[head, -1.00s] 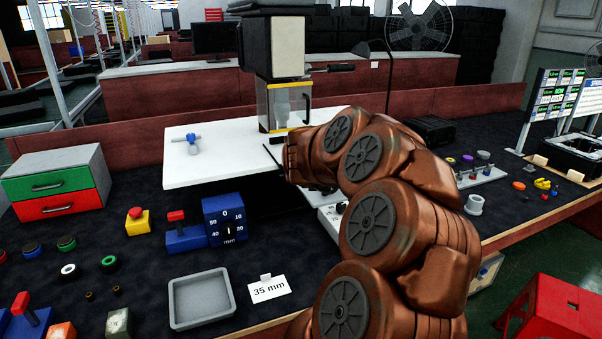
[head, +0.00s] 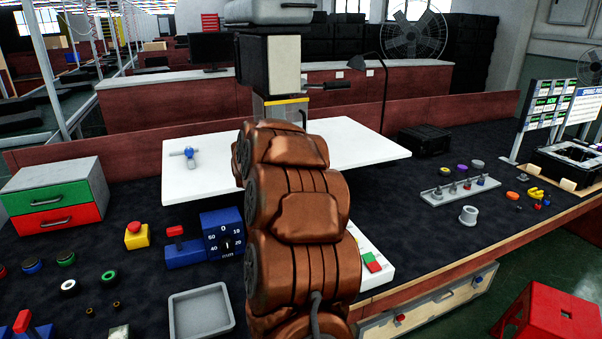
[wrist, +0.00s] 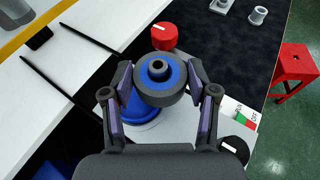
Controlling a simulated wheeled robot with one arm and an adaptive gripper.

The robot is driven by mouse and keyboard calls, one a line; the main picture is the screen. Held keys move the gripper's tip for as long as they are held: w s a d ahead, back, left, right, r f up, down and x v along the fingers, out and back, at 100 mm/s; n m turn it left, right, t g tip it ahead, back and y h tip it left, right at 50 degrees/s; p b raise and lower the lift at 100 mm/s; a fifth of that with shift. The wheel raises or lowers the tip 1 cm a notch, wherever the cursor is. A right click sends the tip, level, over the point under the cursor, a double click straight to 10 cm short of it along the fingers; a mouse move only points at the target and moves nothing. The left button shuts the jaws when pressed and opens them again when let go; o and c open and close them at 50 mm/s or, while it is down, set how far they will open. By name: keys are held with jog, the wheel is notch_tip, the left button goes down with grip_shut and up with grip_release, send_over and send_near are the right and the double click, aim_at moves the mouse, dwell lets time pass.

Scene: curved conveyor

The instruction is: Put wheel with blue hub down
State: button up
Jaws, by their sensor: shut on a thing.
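The wheel with blue hub (wrist: 160,94) is in the wrist view, with a dark grey tyre, a blue ring and a dark centre piece. My gripper (wrist: 159,84) is shut on it, one finger pad on its left side and one on its right. Behind the wheel, a round blue part (wrist: 133,112) shows on a light grey surface. I cannot tell whether the wheel touches it or is held above it. In the head view my arm hides the gripper and the wheel.
A red knob (wrist: 165,37) stands just beyond the wheel. Green and red buttons (head: 371,261) sit on a light panel right of my arm. A white table (head: 370,150) and a press (head: 268,65) stand ahead. A grey tray (head: 201,312) lies at front left.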

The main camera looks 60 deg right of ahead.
jog(key=shift+w+d+f+p, duration=0.1)
jog(key=shift+w+p, duration=0.45)
jog(key=shift+w, duration=1.25)
jog(key=shift+f+p, duration=0.5)
jog(key=shift+f, duration=1.35)
jog(key=shift+f, duration=0.1)
jog(key=o, duration=1.2)
jog(key=shift+r, duration=0.2)
jog(key=shift+a, duration=0.2)
jog(key=b+v, duration=0.3)
jog(key=v, duration=0.8)
jog(key=shift+a+b, duration=0.3)
jog(key=shift+b, duration=0.1)
jog(key=shift+r, duration=0.1)
